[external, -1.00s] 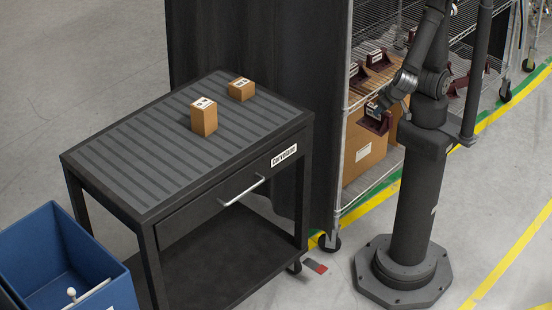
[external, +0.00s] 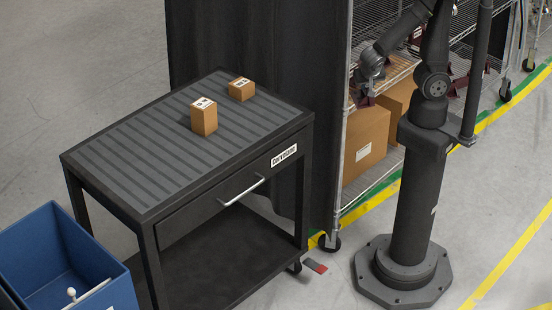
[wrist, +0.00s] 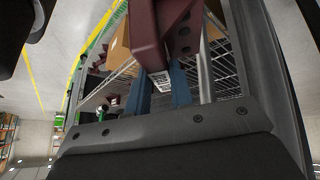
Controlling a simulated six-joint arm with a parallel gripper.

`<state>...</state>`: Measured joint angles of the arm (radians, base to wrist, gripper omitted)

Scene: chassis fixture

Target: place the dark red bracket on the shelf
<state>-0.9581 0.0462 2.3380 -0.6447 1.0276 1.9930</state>
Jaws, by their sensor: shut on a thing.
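My gripper (external: 364,88) is up at the left end of the wire rack, beside the dark curtain. The dark red bracket (external: 361,101) hangs below it, partly hidden by my wrist. In the wrist view the bracket (wrist: 168,35) is large and close, between the blue fingertips (wrist: 161,90); a white label with a printed code shows on it. The gripper is shut on it. The wire shelf (wrist: 225,70) lies behind the bracket in the wrist view, and in the external view the wire shelf (external: 402,68) is partly covered by my arm.
Cardboard boxes (external: 366,138) stand on the rack's lower level. Another dark red bracket (external: 458,87) sits farther right on the rack. A black cart (external: 130,150) with two small boxes and a blue bin (external: 60,255) stand at left.

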